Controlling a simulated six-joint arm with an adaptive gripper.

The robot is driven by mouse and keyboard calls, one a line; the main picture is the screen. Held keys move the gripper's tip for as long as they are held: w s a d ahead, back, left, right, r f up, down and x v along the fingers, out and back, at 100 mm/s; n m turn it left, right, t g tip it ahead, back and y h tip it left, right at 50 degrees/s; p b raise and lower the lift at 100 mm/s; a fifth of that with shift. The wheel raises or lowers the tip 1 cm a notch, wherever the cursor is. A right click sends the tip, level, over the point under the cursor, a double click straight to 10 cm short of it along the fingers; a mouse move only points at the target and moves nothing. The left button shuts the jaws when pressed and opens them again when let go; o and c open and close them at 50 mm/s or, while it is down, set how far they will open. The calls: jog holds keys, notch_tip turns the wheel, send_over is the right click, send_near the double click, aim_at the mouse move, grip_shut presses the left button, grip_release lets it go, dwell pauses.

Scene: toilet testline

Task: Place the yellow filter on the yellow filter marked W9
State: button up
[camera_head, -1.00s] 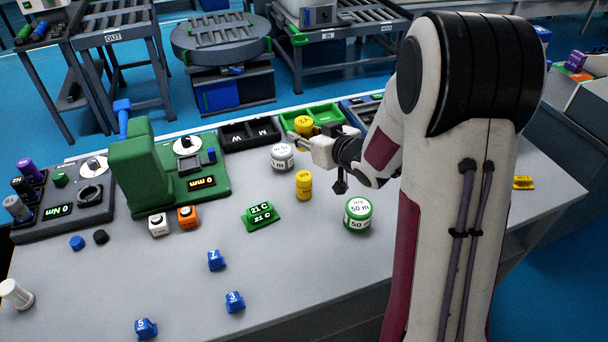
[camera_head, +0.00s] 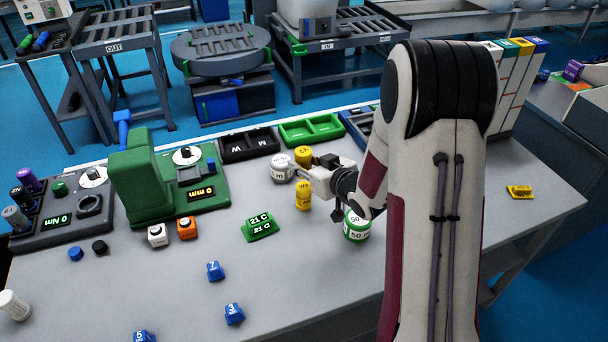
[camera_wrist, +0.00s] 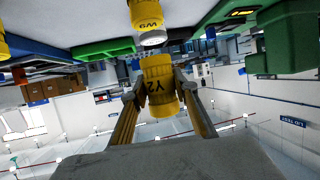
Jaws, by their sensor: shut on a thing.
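My gripper (camera_head: 311,163) is shut on a yellow filter (camera_head: 303,154), held upright in the air. In the wrist view, which is upside down, the held filter (camera_wrist: 159,75) reads Y2 and sits between the two fingers (camera_wrist: 160,90).
A grey-white round weight (camera_head: 282,169) stands just left of my gripper. A green-white 50 m cylinder (camera_head: 356,226) is at the right, partly behind my arm. A green 21 C block (camera_head: 260,228) lies in front. Black (camera_head: 248,156) and green (camera_head: 312,138) trays line the back.

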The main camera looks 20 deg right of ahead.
jog(key=shift+f, duration=0.1)
jog(key=shift+f, duration=2)
jog(key=shift+f, duration=0.15)
jog(key=o, duration=1.1)
jog(key=shift+s+d+r, duration=0.15)
jog(key=shift+s+r, duration=0.25)
jog(key=shift+s, duration=0.05)
jog(key=shift+v, duration=5.5)
jog(key=shift+r, duration=0.1)
